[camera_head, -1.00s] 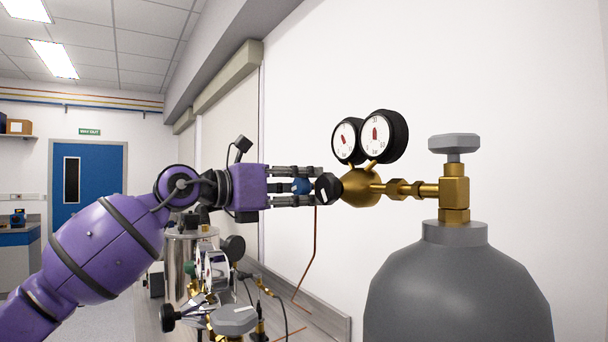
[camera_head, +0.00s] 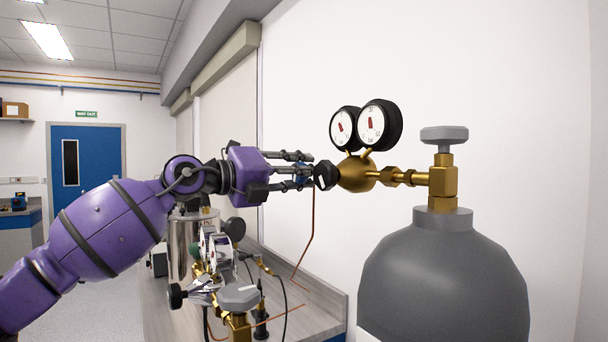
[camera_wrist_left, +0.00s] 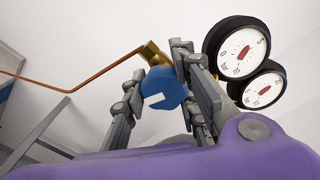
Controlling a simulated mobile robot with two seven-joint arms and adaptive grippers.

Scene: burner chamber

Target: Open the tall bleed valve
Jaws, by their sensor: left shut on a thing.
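A blue valve knob with a white mark (camera_wrist_left: 165,88) sits on a brass fitting (camera_wrist_left: 151,54) that joins a copper tube, beside the regulator. In the head view only a little of the blue knob (camera_head: 300,172) shows between dark fingers. My left gripper (camera_head: 306,169) is shut on the knob, with fingers on both sides of it. The brass regulator (camera_head: 355,174) has a black knob (camera_head: 325,175) in front and two round gauges (camera_head: 366,127) above. My right gripper is not in view.
A large grey gas cylinder (camera_head: 444,285) with a grey-topped brass valve (camera_head: 444,175) stands at right. Below my left arm, a bench (camera_head: 310,318) carries a second regulator group (camera_head: 215,265) and a metal vessel (camera_head: 190,240). The wall behind is close.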

